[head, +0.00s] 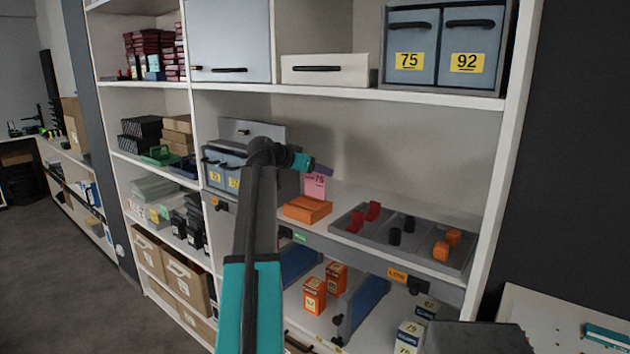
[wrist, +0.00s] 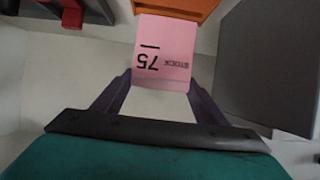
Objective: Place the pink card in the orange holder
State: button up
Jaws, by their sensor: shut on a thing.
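The pink card (head: 315,186), marked 75, stands roughly upright at the back of the orange holder (head: 307,209) on the middle shelf. My gripper (head: 319,168) is shut on the card's upper edge, above the holder. In the wrist view, the card (wrist: 165,50) hangs between my gripper's dark fingers (wrist: 163,82), and its far end overlaps the edge of the orange holder (wrist: 180,7). I cannot tell whether the card's lower edge is inside the holder's slot or just above or behind it.
A grey divided tray (head: 376,246) with red, black and orange pieces sits right of the holder. Blue-grey bins (head: 222,172) stand on the left, behind my arm. The shelf above (head: 340,93) carries boxes. The shelf behind the tray is clear.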

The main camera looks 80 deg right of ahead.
aim_at(314, 180)
jog(key=shift+f+p, duration=0.5)
jog(key=shift+f, duration=1.4)
jog(key=shift+f, duration=0.1)
jog(key=o, duration=1.1)
jog(key=shift+c, duration=0.2)
jog(key=shift+r, duration=0.2)
jog(key=shift+w+a, duration=0.2)
jog(key=shift+a, duration=0.1)
jog(key=b+v, duration=0.2)
jog(key=v, duration=0.9)
